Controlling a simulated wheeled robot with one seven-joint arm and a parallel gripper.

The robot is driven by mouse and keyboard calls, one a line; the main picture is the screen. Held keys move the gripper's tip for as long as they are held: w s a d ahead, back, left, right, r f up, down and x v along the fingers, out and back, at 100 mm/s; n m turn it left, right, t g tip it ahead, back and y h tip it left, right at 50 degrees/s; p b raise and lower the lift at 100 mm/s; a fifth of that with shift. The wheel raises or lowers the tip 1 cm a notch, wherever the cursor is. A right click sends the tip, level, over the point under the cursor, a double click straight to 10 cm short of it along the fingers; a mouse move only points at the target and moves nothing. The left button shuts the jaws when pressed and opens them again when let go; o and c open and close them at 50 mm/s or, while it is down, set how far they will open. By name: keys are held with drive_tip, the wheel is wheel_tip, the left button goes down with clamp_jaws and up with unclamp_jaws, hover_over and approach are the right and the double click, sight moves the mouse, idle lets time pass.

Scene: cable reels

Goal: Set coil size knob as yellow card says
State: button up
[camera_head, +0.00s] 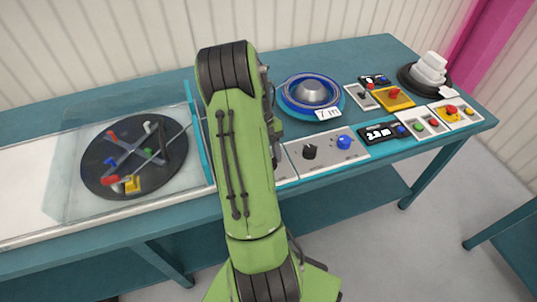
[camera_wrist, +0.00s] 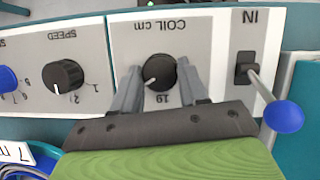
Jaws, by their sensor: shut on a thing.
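In the wrist view the coil size knob (camera_wrist: 160,71), black with a white pointer line, sits on a light panel marked "COIL cm", which appears upside down. Its pointer is toward the lower left of the picture. My gripper (camera_wrist: 158,78) has one grey finger on each side of the knob and is shut on it. A number is partly visible between the fingers; I cannot read it surely. In the head view my green arm hides the knob and the gripper. I cannot make out a yellow card in either view.
Beside the coil knob are a black SPEED knob (camera_wrist: 63,76) and a blue-tipped lever (camera_wrist: 283,116) marked "IN". In the head view a clear-covered black reel (camera_head: 95,165) lies left and a blue cable coil (camera_head: 312,92) right. A yellow switch panel (camera_head: 382,101) stands farther right.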

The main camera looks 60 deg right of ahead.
idle(0.4)
drive_tip(key=o, duration=1.1)
drive_tip(key=shift+c, duration=0.2)
drive_tip(key=p+v, duration=0.5)
drive_tip(key=v, duration=1)
drive_tip(key=shift+r, duration=0.35)
drive_tip(key=shift+w, duration=0.1)
